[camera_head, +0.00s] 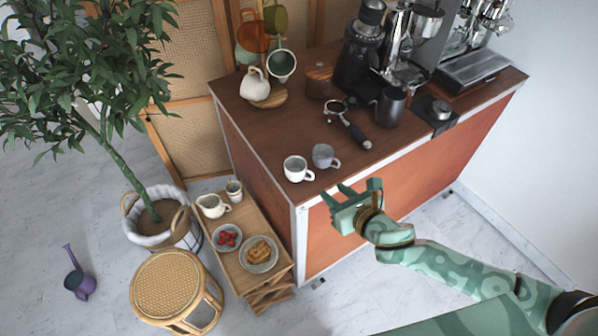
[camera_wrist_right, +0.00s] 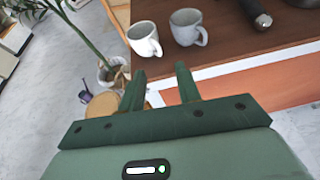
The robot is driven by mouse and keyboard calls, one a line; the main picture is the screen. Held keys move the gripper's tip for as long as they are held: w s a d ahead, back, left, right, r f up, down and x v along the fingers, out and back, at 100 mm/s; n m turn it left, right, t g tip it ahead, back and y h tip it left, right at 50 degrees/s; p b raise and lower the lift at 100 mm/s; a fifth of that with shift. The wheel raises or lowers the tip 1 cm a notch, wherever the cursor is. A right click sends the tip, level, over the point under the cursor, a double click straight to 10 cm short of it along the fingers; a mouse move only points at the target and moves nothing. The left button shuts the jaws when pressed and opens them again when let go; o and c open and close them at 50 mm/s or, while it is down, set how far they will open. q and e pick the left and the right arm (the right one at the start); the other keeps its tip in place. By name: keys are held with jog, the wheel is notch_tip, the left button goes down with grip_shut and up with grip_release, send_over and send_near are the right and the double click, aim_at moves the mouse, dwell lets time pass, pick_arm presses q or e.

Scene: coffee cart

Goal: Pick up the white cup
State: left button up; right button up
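The white cup (camera_head: 296,169) stands upright near the front left corner of the wooden counter, its handle to the right. It also shows in the right wrist view (camera_wrist_right: 144,39), beyond my fingertips. A grey cup (camera_head: 325,156) stands just right of it, also in the wrist view (camera_wrist_right: 187,27). My right gripper (camera_head: 334,195) is in front of the counter edge, to the right of and nearer than the white cup. Its two fingers (camera_wrist_right: 160,72) are apart with nothing between them, and they do not touch the cup. My left gripper is in neither view.
A portafilter (camera_head: 348,124), a dark metal pitcher (camera_head: 390,106) and an espresso machine (camera_head: 475,50) stand on the counter. A mug tree with a white mug (camera_head: 255,83) is behind. A small wooden side table (camera_head: 262,220) with dishes stands left of the counter.

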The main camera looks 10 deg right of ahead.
aim_at(313, 178)
jog(key=x, duration=0.2)
jog(key=b+x, duration=0.1)
jog(key=x, duration=0.2)
jog(key=b+x, duration=0.1)
jog(key=x, duration=0.2)
jog(key=shift+s+a+f, duration=0.1)
jog(key=shift+f, duration=0.25)
jog(key=shift+w+a+f, duration=0.1)
jog(key=shift+w, duration=0.3)
jog(key=shift+s, duration=0.1)
jog(key=shift+c, duration=0.6)
grip_shut()
